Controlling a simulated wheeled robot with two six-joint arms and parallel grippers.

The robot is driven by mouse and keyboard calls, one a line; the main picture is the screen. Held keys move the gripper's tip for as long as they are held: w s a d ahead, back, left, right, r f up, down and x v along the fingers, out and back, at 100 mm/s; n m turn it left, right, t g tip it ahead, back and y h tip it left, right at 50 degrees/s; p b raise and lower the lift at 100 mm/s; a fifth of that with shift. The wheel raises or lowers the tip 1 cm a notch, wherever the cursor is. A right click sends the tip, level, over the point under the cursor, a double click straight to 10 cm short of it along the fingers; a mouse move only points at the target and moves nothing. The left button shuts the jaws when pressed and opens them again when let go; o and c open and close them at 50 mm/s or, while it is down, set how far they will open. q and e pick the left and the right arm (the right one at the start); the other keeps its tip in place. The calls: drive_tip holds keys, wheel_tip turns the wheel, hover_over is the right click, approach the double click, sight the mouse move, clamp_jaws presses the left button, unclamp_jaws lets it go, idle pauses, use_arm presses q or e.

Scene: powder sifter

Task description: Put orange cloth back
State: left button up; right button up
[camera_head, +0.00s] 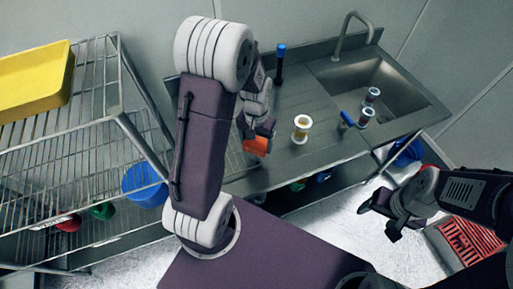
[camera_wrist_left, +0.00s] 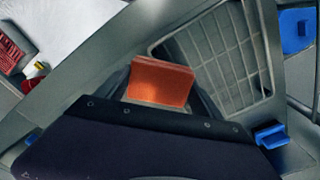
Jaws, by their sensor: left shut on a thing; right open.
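The orange cloth (camera_head: 257,145) is a small folded block in the head view, at the left part of the steel counter (camera_head: 293,168). My left gripper (camera_head: 262,130) is shut on it. In the left wrist view the cloth (camera_wrist_left: 162,82) stands up between the fingers, which are mostly hidden behind my wrist. I cannot tell whether the cloth touches the counter. My right gripper (camera_head: 385,213) is open and empty over the floor at the right.
A sink (camera_head: 400,90) is at the back right, with small jars (camera_head: 366,117) by its edge. A yellow-rimmed sifter (camera_head: 302,127) and a blue-topped tool (camera_head: 281,62) stand on the counter. A wire rack (camera_head: 75,150) with a yellow tray (camera_head: 32,82) is at left.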

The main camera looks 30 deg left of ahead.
sight(255, 149)
use_arm(q)
drive_tip(key=f, duration=0.3)
drive_tip(key=shift+s+a+f, duration=0.15)
drive_tip(key=shift+s+f, duration=0.05)
drive_tip(key=shift+f, duration=0.35)
drive_tip(key=shift+w, duration=0.15)
drive_tip(key=o, duration=1.2)
drive_tip(key=shift+f, duration=0.1)
wheel_tip(255, 149, up, 12)
drive_tip(key=shift+r+p, duration=0.2)
drive_tip(key=shift+p, duration=0.15)
drive_tip(key=s+d+f+t, duration=0.1)
drive_tip(key=s+d+f, duration=0.1)
drive_tip(key=s+d, duration=0.3)
drive_tip(key=s, duration=0.3)
drive_tip(key=shift+s+f+m, duration=0.15)
drive_tip(key=shift+f+m, duration=0.1)
drive_tip(key=shift+m, duration=0.15)
